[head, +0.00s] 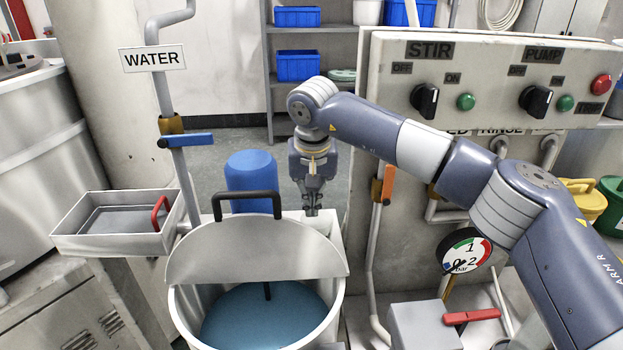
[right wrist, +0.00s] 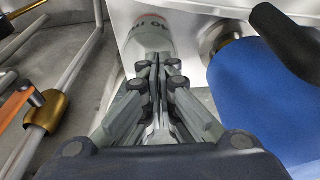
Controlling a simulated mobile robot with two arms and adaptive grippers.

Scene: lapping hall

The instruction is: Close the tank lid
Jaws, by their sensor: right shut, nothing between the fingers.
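The tank (head: 338,306) stands at the bottom centre of the head view with blue liquid inside. Its grey half-round lid (head: 255,252) stands raised over the opening, so the liquid shows in front of it. A black handle (head: 247,195) sits on the lid's upper edge. My right gripper (head: 313,207) is behind and to the right of the lid, pointing down, shut and empty. It is apart from the handle. In the right wrist view the shut fingers (right wrist: 160,75) show with nothing between them. My left gripper is not in view.
A blue cylinder (head: 250,170) stands behind the lid. A water pipe (head: 178,120) with a blue lever (head: 187,139) and a tray (head: 75,236) are left. The STIR and PUMP panel (head: 480,60) is right, above an orange-handled valve (head: 388,185) and a gauge (head: 466,255).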

